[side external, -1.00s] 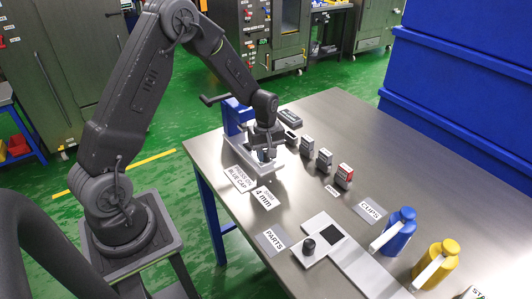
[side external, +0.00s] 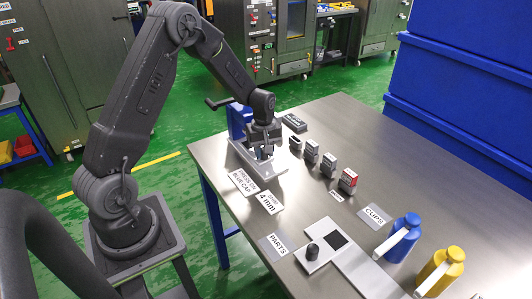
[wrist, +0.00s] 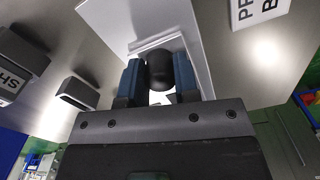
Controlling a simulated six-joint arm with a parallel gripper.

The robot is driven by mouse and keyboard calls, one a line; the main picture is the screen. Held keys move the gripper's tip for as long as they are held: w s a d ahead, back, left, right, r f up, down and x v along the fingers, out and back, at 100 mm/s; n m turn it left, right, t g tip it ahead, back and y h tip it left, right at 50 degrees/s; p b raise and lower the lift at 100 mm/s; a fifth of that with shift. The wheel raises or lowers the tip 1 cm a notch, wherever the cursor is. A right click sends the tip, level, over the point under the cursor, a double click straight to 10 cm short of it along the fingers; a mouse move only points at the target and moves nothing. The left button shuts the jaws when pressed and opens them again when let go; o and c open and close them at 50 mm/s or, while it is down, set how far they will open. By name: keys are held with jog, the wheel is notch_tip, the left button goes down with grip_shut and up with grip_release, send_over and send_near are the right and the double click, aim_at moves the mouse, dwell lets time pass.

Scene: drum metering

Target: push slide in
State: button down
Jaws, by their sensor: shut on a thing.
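My gripper (side external: 262,150) is low over the pale fixture (side external: 266,172) at the table's far left corner, in front of a blue upright (side external: 238,118). In the wrist view, my gripper's two blue fingers (wrist: 159,80) are shut on a dark rounded knob (wrist: 160,62), one finger on each side. The knob stands on a pale square block on the white plate (wrist: 112,22). My gripper hides most of the fixture's middle in the side view, so I cannot tell how far in the slide sits.
Several small dark boxes, one with red (side external: 347,181), stand in a row right of the fixture. A plate with a black knob (side external: 312,251) lies near the PARTS label (side external: 277,245). Blue (side external: 402,236) and yellow (side external: 440,268) containers stand at the front right.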

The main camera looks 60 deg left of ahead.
jog(key=c, duration=1.1)
grip_release()
jog(key=shift+a, duration=0.35)
jog(key=shift+c, duration=0.2)
jog(key=shift+o, duration=1.4)
jog(key=shift+d, duration=0.1)
jog(key=shift+r, duration=0.1)
notch_tip(320, 180, up, 14)
jog(key=s+d+r+m+t, duration=0.3)
jog(key=s+d+r+m, duration=0.4)
jog(key=s+d+r, duration=0.3)
jog(key=s+d+r+m+t, duration=0.1)
jog(key=s+d+m+t, duration=0.1)
jog(key=s+d+m, duration=0.5)
jog(key=s+m, duration=0.1)
jog(key=s, duration=0.3)
jog(key=shift+s+d+r+t, duration=0.15)
jog(key=shift+s+d+t, duration=0.15)
jog(key=shift+s+d, duration=0.1)
